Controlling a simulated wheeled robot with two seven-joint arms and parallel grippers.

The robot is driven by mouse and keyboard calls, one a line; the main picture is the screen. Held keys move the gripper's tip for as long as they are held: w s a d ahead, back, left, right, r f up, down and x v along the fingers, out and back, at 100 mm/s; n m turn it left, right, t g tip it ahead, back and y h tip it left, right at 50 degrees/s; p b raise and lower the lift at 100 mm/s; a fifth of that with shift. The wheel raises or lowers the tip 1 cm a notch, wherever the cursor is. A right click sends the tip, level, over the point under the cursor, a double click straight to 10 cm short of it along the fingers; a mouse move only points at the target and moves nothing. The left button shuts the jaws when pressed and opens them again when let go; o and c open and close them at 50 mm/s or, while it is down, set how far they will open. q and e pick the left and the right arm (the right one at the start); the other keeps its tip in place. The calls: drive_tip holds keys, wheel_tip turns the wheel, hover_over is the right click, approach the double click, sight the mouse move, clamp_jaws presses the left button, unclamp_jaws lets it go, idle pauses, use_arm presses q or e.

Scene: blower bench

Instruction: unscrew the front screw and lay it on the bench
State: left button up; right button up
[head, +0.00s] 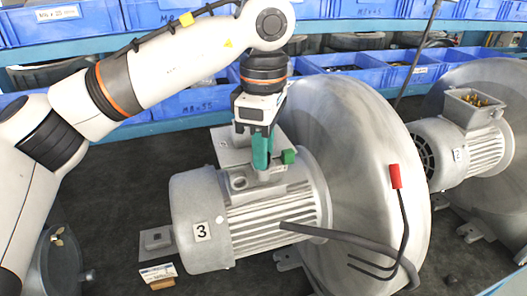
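The blower motor marked 3 (256,222) lies on the dark bench (110,190), joined to a large round metal housing (350,150). A small grey terminal box (240,183) sits on top of the motor. My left gripper (263,168) points down at this box from above, its teal fingers close together at the box. A small green block (288,156) shows right beside the fingers. The front screw cannot be made out; the fingers may hide it. I cannot tell whether the fingers hold anything. My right gripper is not in view.
A second blower motor (462,150) stands at the right. Blue bins (190,103) line the back. A small card (157,273) stands at front left. Bench left of the motor is mostly clear.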

use_arm(q)
drive_tip(key=m+p, duration=0.1)
drive_tip(key=m, duration=1)
drive_tip(key=shift+p, duration=0.35)
clamp_jaws()
drive_tip(key=n+b, duration=0.1)
drive_tip(key=n, duration=0.2)
drive_tip(key=shift+f, duration=0.15)
drive_tip(key=shift+r, duration=0.2)
drive_tip(key=shift+r+p, duration=0.5)
drive_tip(key=shift+r, duration=0.15)
drive_tip(key=shift+r+p, duration=1.35)
drive_tip(key=shift+r, duration=0.55)
